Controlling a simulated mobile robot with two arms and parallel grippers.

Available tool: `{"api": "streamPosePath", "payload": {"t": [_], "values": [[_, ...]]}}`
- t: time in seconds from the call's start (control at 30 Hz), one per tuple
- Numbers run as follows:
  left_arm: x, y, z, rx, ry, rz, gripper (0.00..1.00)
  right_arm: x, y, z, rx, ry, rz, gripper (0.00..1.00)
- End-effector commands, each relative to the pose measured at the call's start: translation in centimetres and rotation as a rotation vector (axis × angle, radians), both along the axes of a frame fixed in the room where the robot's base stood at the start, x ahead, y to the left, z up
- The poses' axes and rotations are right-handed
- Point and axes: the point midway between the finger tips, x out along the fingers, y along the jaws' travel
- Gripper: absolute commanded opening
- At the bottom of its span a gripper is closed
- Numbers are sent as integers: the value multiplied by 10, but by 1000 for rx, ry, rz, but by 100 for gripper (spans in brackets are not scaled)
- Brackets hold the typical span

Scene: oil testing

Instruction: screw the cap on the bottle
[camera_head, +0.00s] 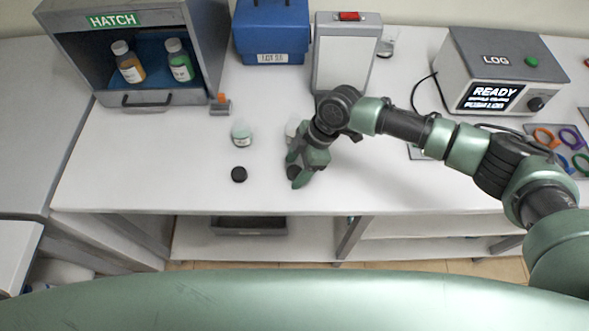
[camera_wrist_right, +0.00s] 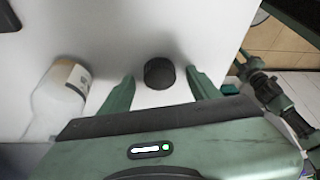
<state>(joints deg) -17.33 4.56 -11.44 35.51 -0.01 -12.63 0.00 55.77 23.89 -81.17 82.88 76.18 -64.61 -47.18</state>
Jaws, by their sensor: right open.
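A black cap (camera_wrist_right: 159,73) lies on the white table between the two fingertips of my right gripper (camera_wrist_right: 160,77). The gripper is open, with a finger on each side of the cap and a gap on both sides. In the head view my right gripper (camera_head: 295,170) points down at the table and mostly hides this cap. A clear bottle with a pale label (camera_wrist_right: 62,92) is left of the gripper in the wrist view. In the head view that bottle (camera_head: 291,129) is partly hidden behind the gripper. My left gripper is not in view.
A second bottle (camera_head: 241,133) and a second black cap (camera_head: 238,174) are to the left. The hatch (camera_head: 155,99) holds two capped bottles. A blue box (camera_head: 270,30), a grey device (camera_head: 345,65) and the LOG device (camera_head: 495,65) line the back. The front left tabletop is clear.

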Motion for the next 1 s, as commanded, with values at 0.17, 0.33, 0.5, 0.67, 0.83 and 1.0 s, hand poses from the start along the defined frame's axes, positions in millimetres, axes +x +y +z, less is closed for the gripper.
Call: {"api": "streamPosePath", "payload": {"t": [0.17, 0.33, 0.5, 0.67, 0.83, 1.0], "values": [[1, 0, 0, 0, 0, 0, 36, 0, 0, 0, 0, 0, 0, 48], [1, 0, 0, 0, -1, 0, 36, 0, 0, 0, 0, 0, 0, 1], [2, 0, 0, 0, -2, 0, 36, 0, 0, 0, 0, 0, -1, 0], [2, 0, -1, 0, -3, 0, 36, 0, 0, 3, 0, 0, 0, 0], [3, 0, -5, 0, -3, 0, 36, 1, 0, 15, 2, -1, 1, 0], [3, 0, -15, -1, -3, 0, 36, 1, 0, 47, 3, -4, 1, 0]]}}
